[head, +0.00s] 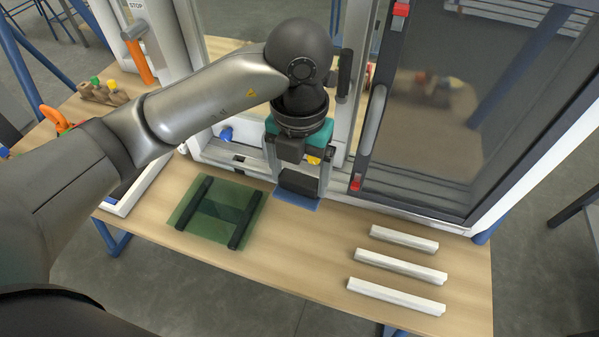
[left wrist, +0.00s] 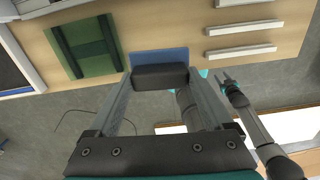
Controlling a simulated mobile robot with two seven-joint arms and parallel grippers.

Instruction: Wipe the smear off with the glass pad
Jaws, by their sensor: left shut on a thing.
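My left gripper (head: 299,177) is shut on the glass pad, a black block with a flat blue plate (head: 297,200) beneath it. It holds the pad over the table's back edge, in front of the frame. In the left wrist view the block and the blue plate (left wrist: 160,57) show between the fingers. A brownish blurred patch (head: 428,90) shows on the dark glass door (head: 425,140); I cannot tell whether it is the smear or a reflection. My right gripper (left wrist: 223,80) shows only in the left wrist view, fingers apart and empty.
A green sheet (head: 212,212) with two black bars lies on the table left of the pad. Several white bars (head: 401,265) lie at the right. The door has a grey upright handle (head: 372,120). The front middle of the table (head: 290,262) is clear.

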